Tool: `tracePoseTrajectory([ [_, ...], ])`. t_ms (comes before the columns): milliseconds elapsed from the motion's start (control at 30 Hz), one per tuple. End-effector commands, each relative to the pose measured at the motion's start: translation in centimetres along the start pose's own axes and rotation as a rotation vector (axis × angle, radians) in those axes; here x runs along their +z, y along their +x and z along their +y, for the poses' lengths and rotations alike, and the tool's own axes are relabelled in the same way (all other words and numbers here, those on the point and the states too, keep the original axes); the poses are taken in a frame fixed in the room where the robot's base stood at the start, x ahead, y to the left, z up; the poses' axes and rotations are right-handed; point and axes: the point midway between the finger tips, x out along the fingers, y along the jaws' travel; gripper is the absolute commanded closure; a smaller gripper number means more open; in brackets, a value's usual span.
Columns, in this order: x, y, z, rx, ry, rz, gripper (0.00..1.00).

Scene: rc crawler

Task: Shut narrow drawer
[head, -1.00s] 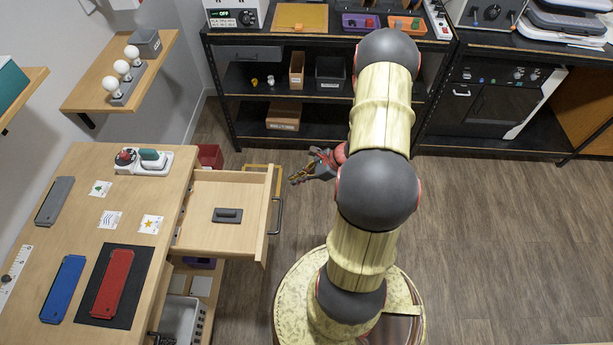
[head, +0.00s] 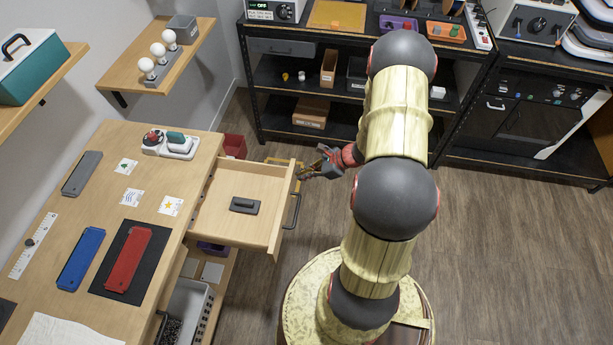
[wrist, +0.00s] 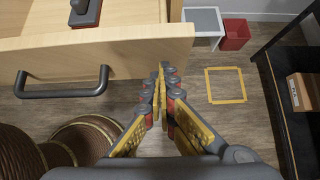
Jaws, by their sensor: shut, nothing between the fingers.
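The drawer (head: 237,200) is pulled out of the right side of the wooden workbench, with a small grey block-like object (head: 244,205) lying inside. Its dark bar handle (head: 294,212) is on the front panel and also shows in the wrist view (wrist: 62,90). My gripper (head: 302,174) is shut and empty, close to the far end of the drawer front. In the wrist view the fingertips (wrist: 162,72) are beside the right end of the front panel (wrist: 130,52), right of the handle. I cannot tell whether they touch the panel.
The workbench top (head: 110,215) holds a blue bar, a red bar on a black mat, and cards. A red bin (head: 235,146) stands on the floor beyond the drawer. A black shelf unit (head: 300,132) is at the back. The floor on the right is open.

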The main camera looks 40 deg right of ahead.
Motion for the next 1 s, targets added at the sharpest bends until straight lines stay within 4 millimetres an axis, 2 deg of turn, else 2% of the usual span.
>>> tracePoseTrajectory([
  [267,3.9,4.1,0.2,0.006,-0.008,-0.002,1.00],
  [700,12.5,12.8,0.3,0.006,-0.007,-0.002,1.00],
  [1000,17.8,17.8,0.2,0.004,-0.005,-0.003,1.00],
])
